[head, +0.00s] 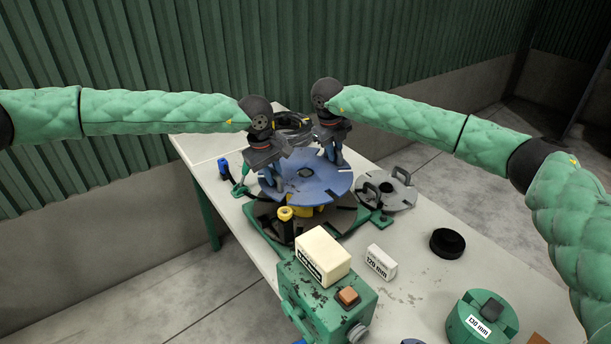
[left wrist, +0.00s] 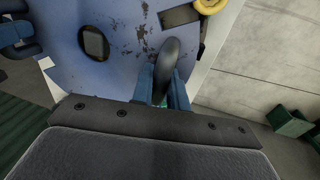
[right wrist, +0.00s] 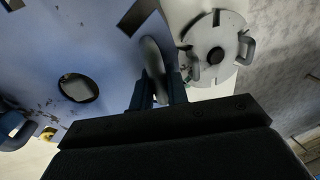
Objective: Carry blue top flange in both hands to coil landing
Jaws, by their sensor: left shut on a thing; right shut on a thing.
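The blue top flange (head: 318,188) is a flat round slotted plate with a central hole, above a dark slotted lower plate (head: 342,218). My left gripper (head: 278,183) is shut on a dark handle of the flange, seen in the left wrist view (left wrist: 168,88). My right gripper (head: 331,157) is shut on the opposite handle, which shows in the right wrist view (right wrist: 156,85). The flange looks roughly level; a yellow part shows beneath it, and I cannot tell the gap exactly. A dark coil (head: 293,122) is partly hidden behind my grippers. I cannot identify the coil landing.
A grey flange with handles (head: 400,193) lies right of the blue one. A yellow-topped post (head: 286,214), a cream box (head: 322,254) and a green control box (head: 318,303) stand in front. A black ring (head: 447,243) and a green drum (head: 482,318) are on the right.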

